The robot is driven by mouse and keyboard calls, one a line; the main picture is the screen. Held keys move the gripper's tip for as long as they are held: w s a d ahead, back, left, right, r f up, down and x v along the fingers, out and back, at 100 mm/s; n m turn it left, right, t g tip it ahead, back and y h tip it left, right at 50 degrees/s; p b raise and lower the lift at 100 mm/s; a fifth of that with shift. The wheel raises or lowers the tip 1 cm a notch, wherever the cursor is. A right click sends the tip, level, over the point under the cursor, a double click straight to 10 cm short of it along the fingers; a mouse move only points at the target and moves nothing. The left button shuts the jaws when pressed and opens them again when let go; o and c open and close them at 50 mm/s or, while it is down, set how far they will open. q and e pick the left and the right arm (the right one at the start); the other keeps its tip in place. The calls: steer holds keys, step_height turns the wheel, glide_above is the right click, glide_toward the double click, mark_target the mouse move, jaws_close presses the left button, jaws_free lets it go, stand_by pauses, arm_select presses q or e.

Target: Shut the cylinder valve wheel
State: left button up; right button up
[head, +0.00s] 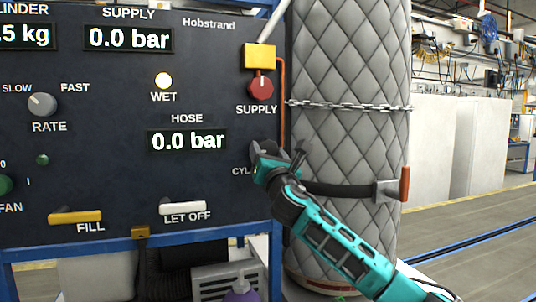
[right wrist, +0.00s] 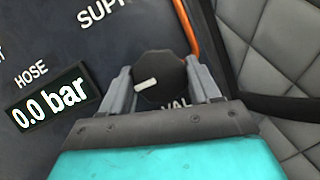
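The cylinder valve wheel (right wrist: 162,74) is a round black knob with a white pointer mark, on the dark panel above a partly covered label that reads "VAL". In the right wrist view my right gripper (right wrist: 160,85) has one grey finger on each side of the wheel, and both appear to touch its rim. In the head view my right gripper (head: 262,158) is against the panel's right edge and hides most of the wheel and part of the "CYL" label. The pointer is tilted, near level. My left gripper is not in view.
The panel (head: 110,140) carries a red supply knob (head: 261,88), a lit WET lamp (head: 163,81), and yellow FILL (head: 75,216) and white LET OFF (head: 182,208) handles. The HOSE display (head: 187,141) reads 0.0 bar. A quilted grey cylinder (head: 350,60) with a chain stands close on the right.

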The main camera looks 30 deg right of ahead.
steer(key=c, duration=0.5)
steer(key=shift+m, duration=0.5)
steer(key=m+h, duration=0.1)
steer(key=m, duration=0.1)
steer(key=m+g, duration=0.1)
steer(key=m, duration=0.1)
steer(key=shift+a+g+h, duration=0.1)
steer(key=shift+g+h, duration=0.2)
steer(key=shift+h, duration=0.1)
steer(key=m, duration=0.2)
steer(key=m+g+h, duration=0.1)
steer(key=m, duration=0.2)
steer(key=shift+g, duration=0.3)
steer(key=m+g, duration=0.1)
steer(key=m, duration=0.2)
steer(key=m+g, duration=0.1)
steer(key=m, duration=0.2)
steer(key=shift+a+r+g+h, duration=0.1)
steer(key=shift+r+g+h, duration=0.05)
steer(key=shift+g+h, duration=0.15)
steer(key=m+g+y, duration=0.1)
steer(key=m, duration=0.3)
steer(key=shift+m, duration=0.4)
